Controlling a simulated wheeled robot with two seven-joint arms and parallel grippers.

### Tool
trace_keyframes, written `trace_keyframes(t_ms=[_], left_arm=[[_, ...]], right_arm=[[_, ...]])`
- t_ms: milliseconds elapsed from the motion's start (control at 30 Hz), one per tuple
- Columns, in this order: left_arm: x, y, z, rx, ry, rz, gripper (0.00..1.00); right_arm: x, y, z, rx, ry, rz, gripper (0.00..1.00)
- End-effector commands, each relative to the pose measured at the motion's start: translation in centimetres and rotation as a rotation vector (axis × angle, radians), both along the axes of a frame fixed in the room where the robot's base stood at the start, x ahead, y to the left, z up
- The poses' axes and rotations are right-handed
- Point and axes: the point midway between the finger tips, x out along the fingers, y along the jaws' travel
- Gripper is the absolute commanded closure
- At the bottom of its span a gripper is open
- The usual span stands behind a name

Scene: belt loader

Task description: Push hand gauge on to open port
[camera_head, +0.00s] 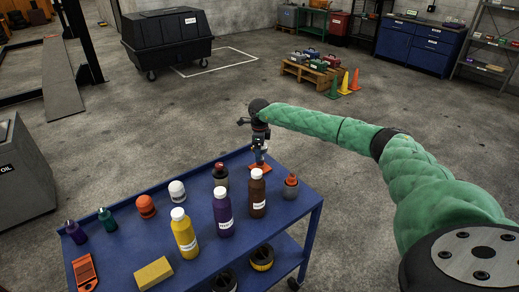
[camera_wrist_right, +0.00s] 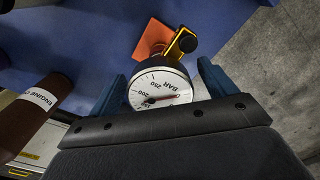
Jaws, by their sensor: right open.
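The hand gauge (camera_wrist_right: 160,90), a round white dial marked BAR in a dark case, sits between the fingers of my right gripper (camera_wrist_right: 164,84) in the right wrist view. The blue fingers stand apart on either side of it, open; I cannot tell whether either touches it. An orange plate (camera_wrist_right: 151,37) and a yellow and black part (camera_wrist_right: 180,44) lie beyond the dial. In the head view my right gripper (camera_head: 259,150) points down over the orange plate (camera_head: 260,168) at the cart's far edge. I cannot make out an open port. My left gripper is not in view.
The blue cart (camera_head: 262,221) carries several bottles, including a brown one (camera_head: 257,195), a purple one (camera_head: 223,215) and a yellow one (camera_head: 184,236). A red-topped grey container (camera_head: 291,187) stands right of the gripper. A yellow block (camera_head: 153,273) lies in front. Open floor lies beyond.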

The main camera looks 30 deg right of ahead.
Motion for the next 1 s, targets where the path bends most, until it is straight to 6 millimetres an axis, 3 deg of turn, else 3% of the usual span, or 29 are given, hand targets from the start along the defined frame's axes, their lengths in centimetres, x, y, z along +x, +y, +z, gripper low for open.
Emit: trace_keyframes(t_ms=[267, 567, 1000], left_arm=[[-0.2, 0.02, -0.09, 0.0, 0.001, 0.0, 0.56], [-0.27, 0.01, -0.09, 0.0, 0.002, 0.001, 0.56], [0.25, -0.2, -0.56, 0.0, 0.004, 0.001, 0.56]], right_arm=[[-0.01, 0.0, -0.21, 0.0, 0.0, 0.0, 0.17], [-0.01, -0.01, -0.18, 0.0, 0.0, 0.0, 0.75], [0.07, -0.02, 0.59, 0.001, -0.002, 0.0, 0.77]])
